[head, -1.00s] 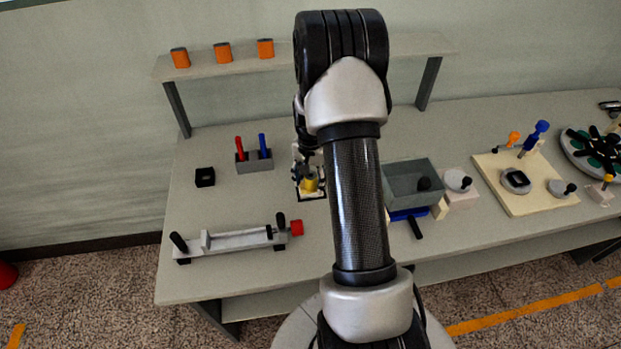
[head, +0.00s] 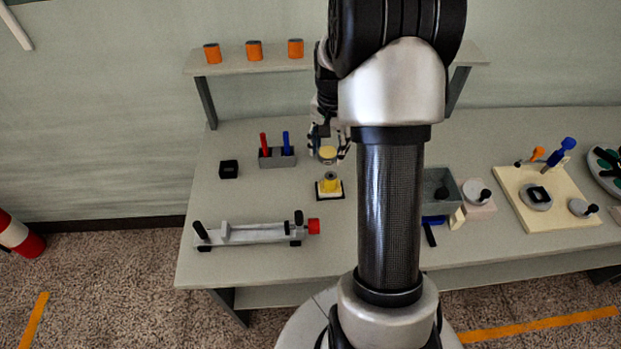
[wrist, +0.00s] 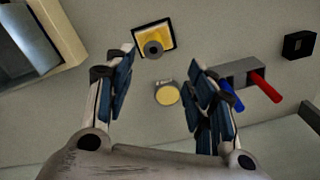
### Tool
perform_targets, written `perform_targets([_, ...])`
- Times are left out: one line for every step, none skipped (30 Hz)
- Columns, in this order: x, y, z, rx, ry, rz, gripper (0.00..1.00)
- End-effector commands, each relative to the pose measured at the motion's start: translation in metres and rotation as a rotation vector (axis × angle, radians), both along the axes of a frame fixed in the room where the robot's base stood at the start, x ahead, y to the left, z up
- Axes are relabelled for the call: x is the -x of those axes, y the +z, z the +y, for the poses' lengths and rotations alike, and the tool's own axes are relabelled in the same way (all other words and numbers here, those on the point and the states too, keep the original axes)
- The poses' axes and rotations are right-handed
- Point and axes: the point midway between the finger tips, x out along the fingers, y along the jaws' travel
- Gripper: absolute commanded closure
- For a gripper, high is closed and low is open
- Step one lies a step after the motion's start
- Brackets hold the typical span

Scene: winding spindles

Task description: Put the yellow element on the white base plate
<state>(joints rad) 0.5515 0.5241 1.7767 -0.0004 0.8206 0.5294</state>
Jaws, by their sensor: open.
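A yellow element (head: 330,187) with a grey round top sits on a small, dark-edged square plate near the middle of the table. In the wrist view, the yellow element (wrist: 140,43) and its grey ring lie beyond my fingertips. A second, smaller yellow round piece (head: 328,152) stands behind it in the head view; in the wrist view this piece (wrist: 167,94) shows between my fingers, apart from them. I cannot tell what it rests on. My gripper (head: 329,143) is open, behind the plate; it also shows in the wrist view (wrist: 162,56). The yellow element hides most of its plate.
A grey block (head: 277,158) with red and blue pegs and a black square (head: 229,169) stand to the left. A grey fixture (head: 250,233) lies in front. A grey bin (head: 440,186) and a cream board (head: 550,208) are right. The shelf (head: 225,68) is behind.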

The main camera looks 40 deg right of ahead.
Motion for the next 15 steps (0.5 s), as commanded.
perform_targets([-0.001,0.021,0.015,0.012,0.047,-0.020,0.50])
perform_targets([0.001,0.033,0.026,0.019,0.081,-0.032,0.50])
perform_targets([0.004,0.051,0.041,0.030,0.132,-0.048,0.50])
perform_targets([0.008,0.065,0.054,0.038,0.174,-0.062,0.50])
perform_targets([0.012,0.077,0.067,0.047,0.217,-0.074,0.50])
perform_targets([0.020,0.094,0.085,0.058,0.276,-0.092,0.50])
perform_targets([0.026,0.105,0.097,0.067,0.320,-0.105,0.50])
perform_targets([0.034,0.115,0.110,0.075,0.364,-0.118,0.50])
perform_targets([0.044,0.128,0.126,0.086,0.421,-0.135,0.50])
perform_targets([0.053,0.137,0.138,0.095,0.464,-0.149,0.50])
perform_targets([0.062,0.144,0.149,0.103,0.508,-0.163,0.50])
perform_targets([0.075,0.153,0.164,0.115,0.565,-0.181,0.50])
perform_targets([0.085,0.159,0.174,0.123,0.608,-0.194,0.50])
perform_targets([0.095,0.164,0.184,0.132,0.651,-0.209,0.50])
perform_targets([0.109,0.169,0.196,0.144,0.707,-0.228,0.50])
